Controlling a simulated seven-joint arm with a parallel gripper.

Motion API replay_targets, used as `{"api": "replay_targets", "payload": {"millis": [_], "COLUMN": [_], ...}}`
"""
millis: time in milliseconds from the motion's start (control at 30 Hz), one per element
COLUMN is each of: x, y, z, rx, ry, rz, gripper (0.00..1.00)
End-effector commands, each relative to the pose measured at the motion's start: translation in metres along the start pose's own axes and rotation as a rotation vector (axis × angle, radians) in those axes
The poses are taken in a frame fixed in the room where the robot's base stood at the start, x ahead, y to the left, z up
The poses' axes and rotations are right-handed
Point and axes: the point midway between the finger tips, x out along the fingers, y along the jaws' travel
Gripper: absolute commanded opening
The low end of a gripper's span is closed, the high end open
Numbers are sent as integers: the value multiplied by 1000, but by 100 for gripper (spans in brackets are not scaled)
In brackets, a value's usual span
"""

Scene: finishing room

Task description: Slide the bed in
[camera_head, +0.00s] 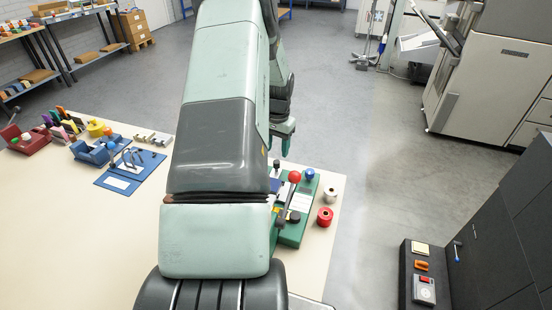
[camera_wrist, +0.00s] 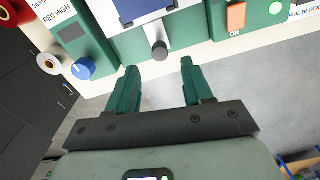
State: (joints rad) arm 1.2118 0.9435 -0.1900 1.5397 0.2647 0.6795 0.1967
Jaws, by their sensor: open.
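The green foil press (camera_head: 294,234) stands at the right end of the cream table, partly hidden behind my arm. In the wrist view its green body (camera_wrist: 206,28) fills the top. The bed (camera_wrist: 128,12) shows there as a dark blue plate with a white sheet, cut off by the top edge. A grey arm with a round dark knob (camera_wrist: 159,50) sticks out from the bed's near side. My gripper (camera_wrist: 159,66) is open and empty, its green fingers pointing at the knob, one to each side and just short of it. My gripper (camera_head: 284,143) also shows above the press in the head view.
A red-ball lever (camera_head: 295,177) and blue knob (camera_head: 310,174) rise from the press. A red roll (camera_head: 325,217) and white roll (camera_head: 331,195) stand to its right. An orange ON switch (camera_wrist: 236,18) sits right of the bed. Open floor lies beyond the table edge.

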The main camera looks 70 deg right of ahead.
Motion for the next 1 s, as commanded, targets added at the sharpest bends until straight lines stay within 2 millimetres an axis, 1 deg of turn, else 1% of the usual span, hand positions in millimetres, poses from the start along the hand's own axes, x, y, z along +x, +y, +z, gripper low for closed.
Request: {"api": "replay_targets", "payload": {"millis": [33,100,200,300,433,667,700,867,1000], "x": [11,23,37,47,52,53,53,53,53], "y": [1,1,1,0,0,0,0,0,0], "z": [1,0,0,0,0,0,0,0,0], "rx": [0,1,0,0,-1,-1,-1,-1,-1], "ry": [-4,-3,-2,-1,0,1,1,0,0], "rz": [2,2,1,0,0,0,0,0,0], "gripper": [51,51,51,51,51,51,49,25,3]}}
